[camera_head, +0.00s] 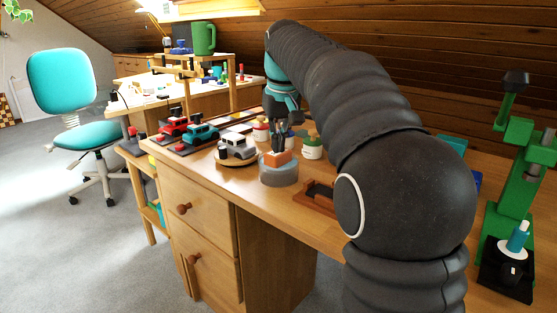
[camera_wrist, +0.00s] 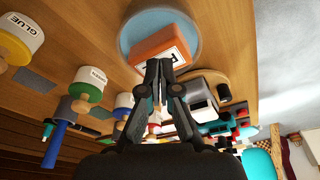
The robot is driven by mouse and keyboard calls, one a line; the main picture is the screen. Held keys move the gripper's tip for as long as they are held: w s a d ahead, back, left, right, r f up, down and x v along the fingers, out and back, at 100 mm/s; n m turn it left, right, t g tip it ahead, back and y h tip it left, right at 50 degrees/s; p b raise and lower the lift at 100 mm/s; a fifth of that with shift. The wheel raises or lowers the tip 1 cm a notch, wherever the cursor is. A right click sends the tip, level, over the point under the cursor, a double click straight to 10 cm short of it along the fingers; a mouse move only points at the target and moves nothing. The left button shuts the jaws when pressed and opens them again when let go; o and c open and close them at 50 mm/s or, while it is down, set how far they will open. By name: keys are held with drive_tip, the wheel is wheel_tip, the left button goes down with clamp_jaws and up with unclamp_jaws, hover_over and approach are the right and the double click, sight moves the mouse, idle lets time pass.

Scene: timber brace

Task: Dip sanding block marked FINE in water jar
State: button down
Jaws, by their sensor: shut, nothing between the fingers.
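The orange-brown sanding block (camera_head: 276,158) sits tilted at the mouth of the round grey-blue water jar (camera_head: 279,175). In the wrist view the block (camera_wrist: 158,50) shows a white label with a dark letter that looks like F; the rest is hidden by my fingers. The jar's blue rim (camera_wrist: 135,24) circles the block there. My gripper (camera_wrist: 162,66) is shut and empty, with its fingertips right at the block's labelled side. In the head view my gripper (camera_head: 280,148) is just above the block; I cannot tell whether it touches.
A grey-white toy car (camera_head: 236,147) stands on a round board left of the jar. Red and teal toy cars (camera_head: 200,132) are farther left. A white-green pot (camera_head: 312,148) and a dark wooden tray (camera_head: 317,196) are close on the right. A GLUE pot (camera_wrist: 18,42) shows in the wrist view.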

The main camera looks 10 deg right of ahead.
idle(0.4)
drive_tip(key=shift+w+p+v, duration=0.25)
drive_tip(key=shift+p+v, duration=0.85)
drive_tip(key=shift+v, duration=0.05)
drive_tip(key=shift+w+p+v, duration=0.25)
drive_tip(key=shift+p+v, duration=0.85)
drive_tip(key=shift+v, duration=0.1)
drive_tip(key=shift+w+v, duration=0.25)
drive_tip(key=shift+v, duration=0.9)
drive_tip(key=shift+s, duration=0.15)
drive_tip(key=shift+s, duration=0.35)
drive_tip(key=shift+m+t, duration=0.4)
drive_tip(key=shift+t, duration=0.5)
drive_tip(key=s+f, duration=0.2)
drive_tip(key=s, duration=0.3)
drive_tip(key=s+f, duration=0.2)
drive_tip(key=s, duration=0.4)
drive_tip(key=s+f, duration=0.2)
drive_tip(key=s, duration=0.3)
drive_tip(key=shift+s+a+f, duration=0.1)
drive_tip(key=shift+s+f, duration=0.1)
drive_tip(key=shift+f, duration=0.2)
drive_tip(key=s+f+t, duration=0.1)
drive_tip(key=s+f, duration=1.2)
drive_tip(key=shift+f, duration=0.25)
